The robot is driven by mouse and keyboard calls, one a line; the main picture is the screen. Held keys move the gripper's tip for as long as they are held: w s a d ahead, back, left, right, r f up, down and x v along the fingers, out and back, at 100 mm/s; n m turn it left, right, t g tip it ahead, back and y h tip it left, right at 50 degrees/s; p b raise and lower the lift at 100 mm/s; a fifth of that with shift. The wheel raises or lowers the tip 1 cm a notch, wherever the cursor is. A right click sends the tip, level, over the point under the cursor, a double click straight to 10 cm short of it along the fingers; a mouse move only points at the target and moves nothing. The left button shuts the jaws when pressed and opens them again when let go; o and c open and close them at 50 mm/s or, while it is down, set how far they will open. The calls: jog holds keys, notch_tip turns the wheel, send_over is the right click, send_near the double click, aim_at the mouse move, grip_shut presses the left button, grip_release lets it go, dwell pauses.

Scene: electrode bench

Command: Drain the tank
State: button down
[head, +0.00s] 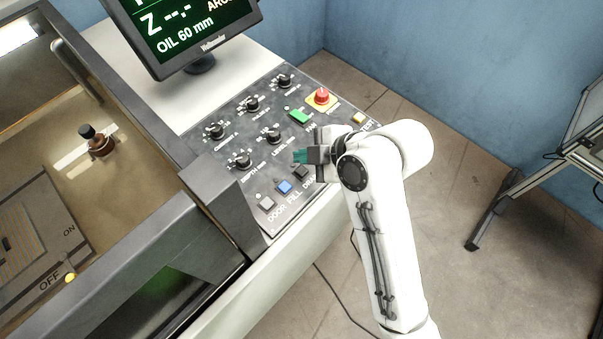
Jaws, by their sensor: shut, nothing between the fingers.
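The tank (187,213) is at the left, its grey walls around brownish see-through liquid. The control panel (228,185) to its right has a row of buttons labelled DOOR, FILL and DRAIN. The dark drain button (301,172) is at the right end of that row, next to the blue fill button (285,187) and the pale door button (267,203). My gripper (299,156) is shut and empty, its teal tips over the panel just above the drain button in the picture. I cannot tell its height or whether it touches anything. The screen (190,30) reads "OIL 60 mm".
Several black dials (252,104) fill the panel's left part. A metal frame (510,205) stands at the right.

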aim_at(305, 173)
jog(key=shift+f+b, duration=0.55)
jog(key=shift+f, duration=0.75)
jog(key=shift+f, duration=0.1)
dwell(0.9)
jog(key=shift+f, duration=0.3)
jog(key=shift+f+b, duration=0.45)
jog(key=shift+b, duration=0.05)
dwell(0.6)
jog(key=shift+r, duration=0.1)
jog(key=shift+r+p, duration=0.75)
jog(key=shift+r, duration=0.05)
jog(key=shift+r, duration=0.1)
notch_tip(305, 173, up, 5)
jog(key=p, duration=0.4)
